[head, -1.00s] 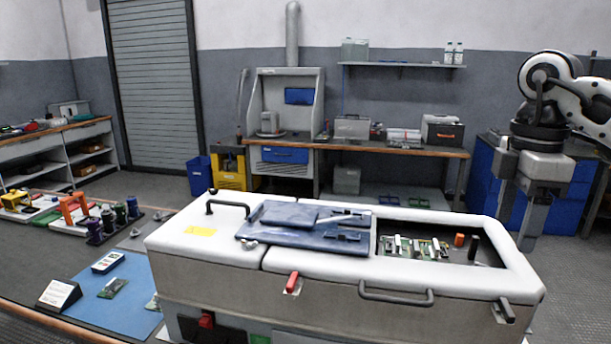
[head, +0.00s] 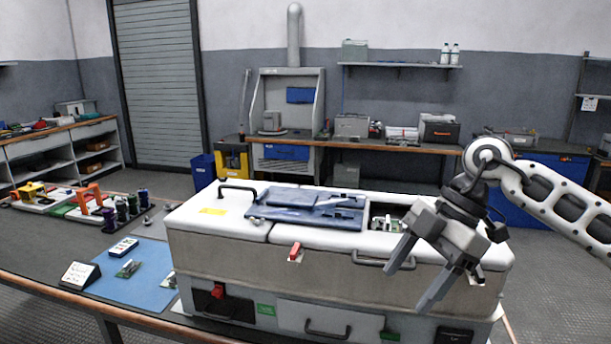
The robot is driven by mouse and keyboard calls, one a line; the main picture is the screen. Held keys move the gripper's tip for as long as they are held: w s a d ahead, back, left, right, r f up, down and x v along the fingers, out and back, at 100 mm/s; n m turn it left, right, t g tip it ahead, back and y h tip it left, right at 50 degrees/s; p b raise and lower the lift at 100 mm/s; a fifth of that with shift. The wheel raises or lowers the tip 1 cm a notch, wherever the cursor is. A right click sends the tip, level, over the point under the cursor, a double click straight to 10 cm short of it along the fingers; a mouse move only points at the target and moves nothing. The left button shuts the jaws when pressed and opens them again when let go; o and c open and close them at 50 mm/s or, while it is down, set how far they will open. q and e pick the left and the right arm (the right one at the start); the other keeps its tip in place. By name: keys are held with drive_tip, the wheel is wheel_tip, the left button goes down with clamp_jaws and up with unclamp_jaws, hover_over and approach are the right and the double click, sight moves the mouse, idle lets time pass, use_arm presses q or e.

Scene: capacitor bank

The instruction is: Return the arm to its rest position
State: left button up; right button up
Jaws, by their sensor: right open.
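My right gripper (head: 412,280) is open and empty, its two fingers spread and pointing down to the left. It hangs in front of the right end of the white-topped cabinet (head: 230,254) and covers part of its top opening. My right arm (head: 560,196) comes in from the right edge. Whether the fingers touch the cabinet cannot be told, but they appear to be in front of it. My left gripper is out of view.
Floor at far right is clear.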

drive_tip(key=s+a+f+n+t+y, duration=0.1)
drive_tip(key=s+a+y, duration=0.2)
drive_tip(key=a+y, duration=0.45)
drive_tip(key=s+a+f+t+y, duration=0.1)
drive_tip(key=s+a+f+y, duration=0.1)
drive_tip(key=a+y, duration=0.6)
drive_tip(key=w+d+f+m+t+h, duration=0.1)
drive_tip(key=d+f+m+t+h, duration=0.3)
drive_tip(key=f+m+t+h, duration=0.3)
drive_tip(key=w+d+f+m+t+h, duration=0.1)
drive_tip(key=d+f+m+t+h, duration=0.25)
drive_tip(key=f+m+t, duration=0.4)
drive_tip(key=s+d+f+m+g+h, duration=0.2)
drive_tip(key=s+d+f+h, duration=0.2)
drive_tip(key=s+f, duration=0.3)
drive_tip(key=s+d+f+m+g+h, duration=0.3)
drive_tip(key=s+d+f+h, duration=0.1)
drive_tip(key=s+f, duration=0.4)
drive_tip(key=shift+s+f+m, duration=0.2)
drive_tip(key=shift+f+m, duration=0.15)
drive_tip(key=shift+f, duration=0.6)
